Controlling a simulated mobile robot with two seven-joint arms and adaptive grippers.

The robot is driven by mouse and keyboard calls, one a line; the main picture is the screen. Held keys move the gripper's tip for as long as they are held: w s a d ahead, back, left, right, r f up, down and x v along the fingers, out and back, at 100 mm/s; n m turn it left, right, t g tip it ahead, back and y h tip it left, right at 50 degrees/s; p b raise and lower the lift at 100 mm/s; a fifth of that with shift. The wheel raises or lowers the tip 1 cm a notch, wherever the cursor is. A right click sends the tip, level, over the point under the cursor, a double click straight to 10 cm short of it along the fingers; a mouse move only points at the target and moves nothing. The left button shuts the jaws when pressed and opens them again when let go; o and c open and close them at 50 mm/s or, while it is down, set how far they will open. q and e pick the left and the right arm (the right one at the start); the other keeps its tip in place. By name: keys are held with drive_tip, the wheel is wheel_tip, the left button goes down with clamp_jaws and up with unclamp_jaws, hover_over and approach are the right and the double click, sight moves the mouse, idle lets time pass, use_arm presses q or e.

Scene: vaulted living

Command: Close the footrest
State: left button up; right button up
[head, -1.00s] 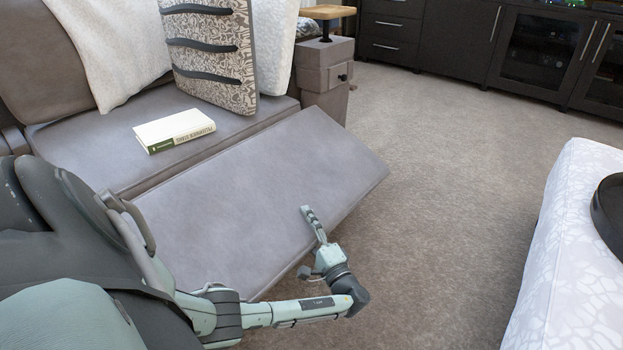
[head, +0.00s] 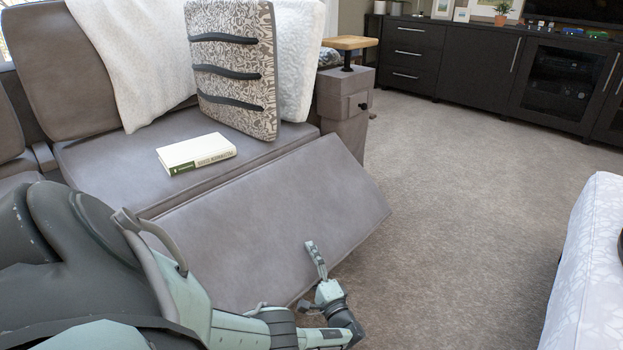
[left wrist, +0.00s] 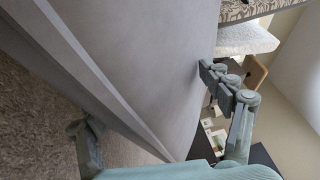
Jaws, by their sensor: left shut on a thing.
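The footrest (head: 275,218) is the grey padded panel at the front of the sofa. It slopes down from the seat toward the carpet, partly folded out. My left gripper (head: 309,278) is at its outer edge, shut on it. One finger lies on the upper face; the other is on the underside, mostly hidden in the head view. In the left wrist view the footrest (left wrist: 150,60) runs between the two fingers of my left gripper (left wrist: 143,99). My left arm hides the footrest's near left corner. My right gripper is not in view.
The grey sofa seat (head: 110,170) holds a book (head: 196,153), a patterned cushion (head: 235,70) and a white throw (head: 130,60). A white-covered piece of furniture (head: 590,270) stands at the right. Dark cabinets (head: 480,65) line the back. Carpet (head: 450,190) between them is clear.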

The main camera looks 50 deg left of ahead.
sight(319, 281)
use_arm(q)
drive_tip(key=shift+s+a, duration=0.25)
drive_tip(key=shift+s, duration=0.1)
drive_tip(key=v, duration=0.8)
drive_tip(key=shift+w, duration=0.3)
drive_tip(key=shift+s+f, duration=0.1)
drive_tip(key=shift+s, duration=0.05)
